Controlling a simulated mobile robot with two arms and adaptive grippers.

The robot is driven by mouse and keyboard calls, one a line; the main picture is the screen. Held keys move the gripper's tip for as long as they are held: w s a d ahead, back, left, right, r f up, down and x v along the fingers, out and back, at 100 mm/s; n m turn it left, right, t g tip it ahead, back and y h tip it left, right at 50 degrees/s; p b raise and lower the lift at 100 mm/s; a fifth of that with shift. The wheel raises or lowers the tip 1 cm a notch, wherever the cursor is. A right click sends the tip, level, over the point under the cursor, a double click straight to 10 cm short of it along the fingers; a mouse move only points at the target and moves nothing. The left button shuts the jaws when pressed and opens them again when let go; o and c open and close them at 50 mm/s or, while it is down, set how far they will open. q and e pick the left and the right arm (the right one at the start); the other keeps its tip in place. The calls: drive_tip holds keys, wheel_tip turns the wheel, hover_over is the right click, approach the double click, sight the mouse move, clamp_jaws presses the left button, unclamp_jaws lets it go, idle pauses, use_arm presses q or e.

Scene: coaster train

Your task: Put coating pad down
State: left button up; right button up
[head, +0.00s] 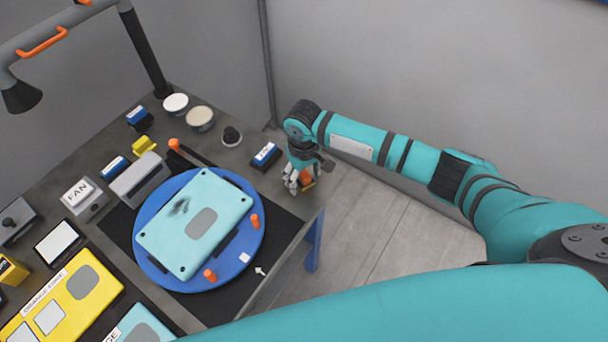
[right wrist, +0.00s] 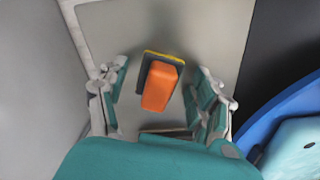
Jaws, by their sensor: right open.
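The coating pad is an orange block (right wrist: 160,86) with a yellow and dark layer along its far side. In the right wrist view it sits at the end of the grey table top, between the spread fingers, with gaps on both sides. In the head view only a small orange part (head: 308,179) shows beside the fingers. My right gripper (head: 299,183) is open at the table's right corner, around the pad and not clamped on it. Whether the pad's underside rests fully on the table is hidden. My left gripper is out of view.
A blue round turntable (head: 150,255) carries a teal laptop-like panel (head: 168,228) and orange knobs. A blue-and-white block (head: 266,155) and dark knob (head: 232,136) stand near the gripper. A yellow panel (head: 60,318) lies front left. The table edge (head: 322,212) is close to the gripper.

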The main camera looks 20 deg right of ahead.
sight(304, 174)
wheel_tip(304, 174, up, 12)
drive_tip(key=b, duration=0.1)
drive_tip(key=shift+r+b, duration=0.15)
drive_tip(key=shift+b, duration=0.2)
idle(0.5)
